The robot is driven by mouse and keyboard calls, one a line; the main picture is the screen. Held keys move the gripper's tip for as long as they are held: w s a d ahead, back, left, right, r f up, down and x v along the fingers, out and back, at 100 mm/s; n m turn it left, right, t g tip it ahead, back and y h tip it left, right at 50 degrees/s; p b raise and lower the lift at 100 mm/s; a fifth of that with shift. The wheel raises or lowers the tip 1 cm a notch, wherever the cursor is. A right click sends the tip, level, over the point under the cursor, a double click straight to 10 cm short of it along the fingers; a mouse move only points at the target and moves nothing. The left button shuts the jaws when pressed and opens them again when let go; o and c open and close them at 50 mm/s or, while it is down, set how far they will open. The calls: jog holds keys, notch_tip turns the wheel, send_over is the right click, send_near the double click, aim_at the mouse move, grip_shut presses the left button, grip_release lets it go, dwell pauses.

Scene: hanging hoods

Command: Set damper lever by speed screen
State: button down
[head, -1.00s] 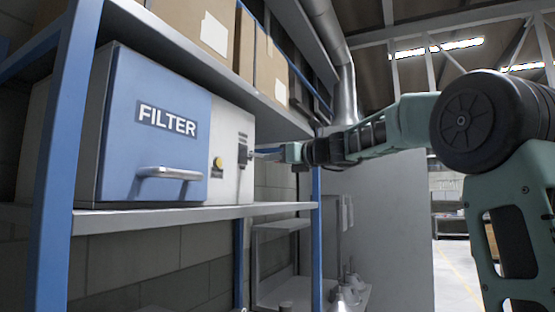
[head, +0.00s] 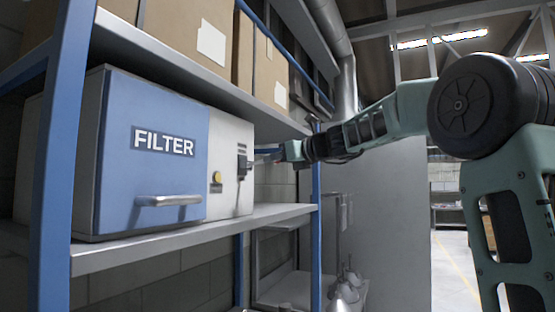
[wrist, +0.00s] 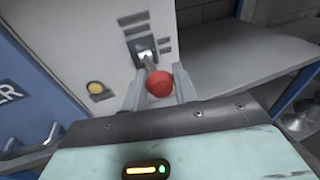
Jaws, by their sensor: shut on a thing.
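The damper lever ends in a round red knob (wrist: 160,84), seen in the wrist view. Its stem runs into a slot plate (wrist: 145,49) on a pale grey panel. My gripper (wrist: 159,90) has its two fingers on either side of the knob and is shut on it. In the head view my gripper (head: 268,155) reaches from the right to the dark lever plate (head: 242,162) on the panel, and the knob is too small to make out. A dark strip (wrist: 133,18) sits above the slot; I cannot read any speed screen.
A blue FILTER door (head: 155,175) with a bar handle (head: 168,200) is left of the panel. A yellow button (head: 217,177) sits between them. The unit stands on a grey shelf (head: 180,243) with blue posts. Boxes (head: 185,30) stand above. Open floor shows at right.

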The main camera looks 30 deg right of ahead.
jog(key=shift+r, duration=0.25)
jog(key=c, duration=1.2)
grip_release()
jog(key=shift+o, duration=0.4)
jog(key=shift+f, duration=0.1)
jog(key=shift+s, duration=0.1)
jog(key=b+v, duration=0.6)
jog(key=v, duration=1.1)
jog(key=shift+s, duration=0.15)
jog(key=shift+d, duration=0.1)
